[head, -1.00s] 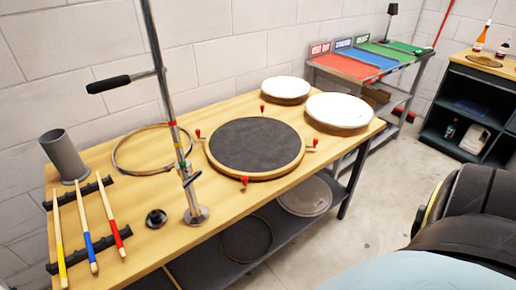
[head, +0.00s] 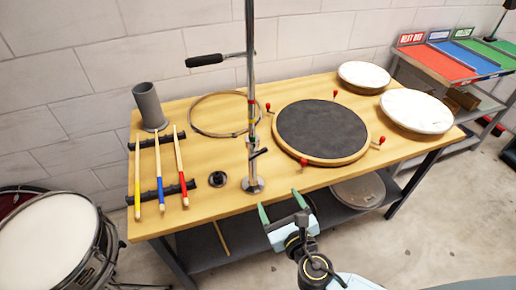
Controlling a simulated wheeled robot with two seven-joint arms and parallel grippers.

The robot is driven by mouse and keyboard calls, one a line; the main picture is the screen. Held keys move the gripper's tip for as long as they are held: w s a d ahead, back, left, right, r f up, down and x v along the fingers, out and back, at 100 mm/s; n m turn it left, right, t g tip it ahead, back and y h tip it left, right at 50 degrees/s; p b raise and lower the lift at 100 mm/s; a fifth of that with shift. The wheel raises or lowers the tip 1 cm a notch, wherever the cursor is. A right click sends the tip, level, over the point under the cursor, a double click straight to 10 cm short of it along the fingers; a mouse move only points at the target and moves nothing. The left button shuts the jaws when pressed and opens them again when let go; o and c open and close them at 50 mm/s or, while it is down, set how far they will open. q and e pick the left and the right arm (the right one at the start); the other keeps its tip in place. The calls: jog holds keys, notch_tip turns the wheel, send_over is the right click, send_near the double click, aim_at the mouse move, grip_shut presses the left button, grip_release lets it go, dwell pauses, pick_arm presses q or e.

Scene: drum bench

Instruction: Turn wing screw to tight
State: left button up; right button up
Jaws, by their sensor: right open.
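A chrome stand pole (head: 250,90) rises from a round foot on the wooden bench. Low on the pole is a small dark wing-like lever (head: 258,153), likely the wing screw, sticking out to the right. Coloured bands (head: 252,125) in red, yellow and green sit near it; I cannot tell how tight the screw is. My right gripper (head: 282,202) is at the bench's front edge, in front of and below the screw in the picture. Its two greenish fingers are apart, with nothing between them. My left gripper is not in view.
A round dark drum pad (head: 321,131) with red-knobbed clamps lies right of the pole. A metal hoop (head: 212,114) lies behind it. Drumsticks (head: 160,175) on a black rack and a grey cup (head: 149,106) stand left. A black arm (head: 205,61) juts left from the pole.

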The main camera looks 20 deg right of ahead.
aim_at(259, 157)
notch_tip(259, 157, up, 6)
jog(key=a+n+t, duration=0.1)
jog(key=n+t, duration=0.1)
jog(key=n, duration=0.1)
jog(key=shift+y, duration=0.3)
jog(key=w, duration=1.3)
jog(key=shift+w+a+p, duration=0.15)
jog(key=shift+a+p, duration=0.2)
jog(key=shift+a, duration=0.05)
jog(key=c, duration=1)
